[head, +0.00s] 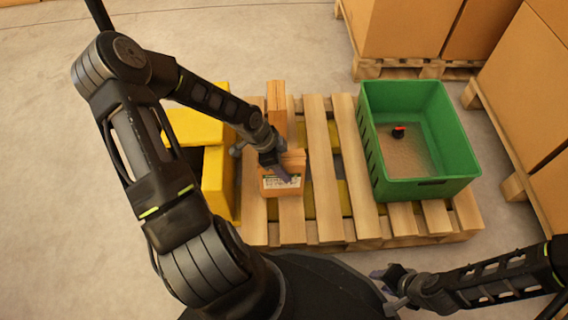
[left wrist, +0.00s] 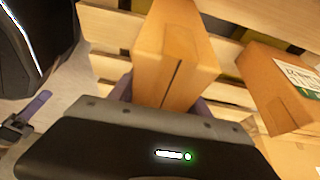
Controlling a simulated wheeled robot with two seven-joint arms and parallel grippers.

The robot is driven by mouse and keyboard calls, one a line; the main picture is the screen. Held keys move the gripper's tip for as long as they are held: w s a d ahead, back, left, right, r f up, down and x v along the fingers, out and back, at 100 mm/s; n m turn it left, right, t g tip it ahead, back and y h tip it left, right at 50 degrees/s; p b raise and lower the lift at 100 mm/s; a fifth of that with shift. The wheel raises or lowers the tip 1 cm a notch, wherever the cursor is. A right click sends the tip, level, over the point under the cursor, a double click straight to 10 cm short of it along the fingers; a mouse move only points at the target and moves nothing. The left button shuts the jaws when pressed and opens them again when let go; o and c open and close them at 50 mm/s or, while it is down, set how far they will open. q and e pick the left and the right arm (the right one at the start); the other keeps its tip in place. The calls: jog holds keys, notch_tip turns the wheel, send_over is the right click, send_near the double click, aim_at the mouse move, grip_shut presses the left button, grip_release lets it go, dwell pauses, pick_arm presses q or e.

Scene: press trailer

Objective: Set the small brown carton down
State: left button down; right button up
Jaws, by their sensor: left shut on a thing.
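The small brown carton (head: 282,186) has a white and green label on the side facing me in the head view. My left gripper (head: 279,169) is shut on it from above. In the left wrist view the held carton (left wrist: 177,50) shows between the two fingers, partly hidden at its lower end by the gripper body. It is over the slatted wooden pallet (head: 319,125); I cannot tell whether it touches the slats. My right gripper (head: 388,289) is open and empty at the lower right, well away from the carton.
Another brown carton (head: 276,105) stands just behind the held one; its label shows in the left wrist view (left wrist: 285,88). A yellow bin (head: 218,180) is close on the left. A green crate (head: 425,188) holding a small black-and-red object (head: 398,132) is right. Bare slats lie between.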

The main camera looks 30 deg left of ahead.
pick_arm(q)
jog(key=shift+c, duration=2.4)
grip_release()
jog(key=p+v, duration=0.7)
jog(key=v, duration=0.4)
jog(key=shift+r, duration=0.2)
jog(key=shift+s+a+r+p, duration=0.15)
jog(key=shift+s+r+p, duration=0.05)
jog(key=shift+r+p, duration=0.1)
